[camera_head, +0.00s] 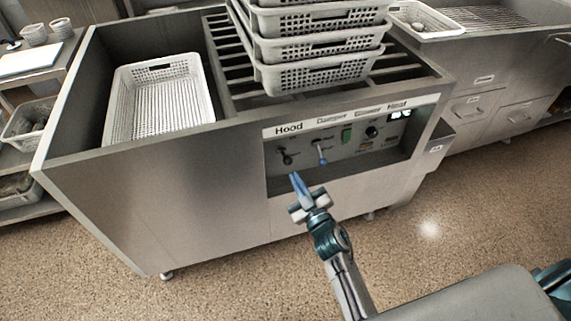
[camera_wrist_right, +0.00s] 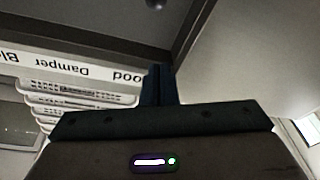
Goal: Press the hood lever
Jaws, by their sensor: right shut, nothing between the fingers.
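The hood lever (camera_head: 286,156) is a small dark lever with a knob, on the recessed control panel (camera_head: 350,145) under the word "Hood". My right gripper (camera_head: 294,177) is shut and empty, its blue fingertips just below and slightly right of the lever in the head view. I cannot tell whether they touch the panel. In the right wrist view the shut fingers of my right gripper (camera_wrist_right: 158,75) point up toward the dark panel, and a dark rounded knob (camera_wrist_right: 154,3) is cut off at the top edge. My left gripper is not in view.
A white basket (camera_head: 116,105) sits in the left bay, and stacked baskets (camera_head: 312,78) stand above the panel.

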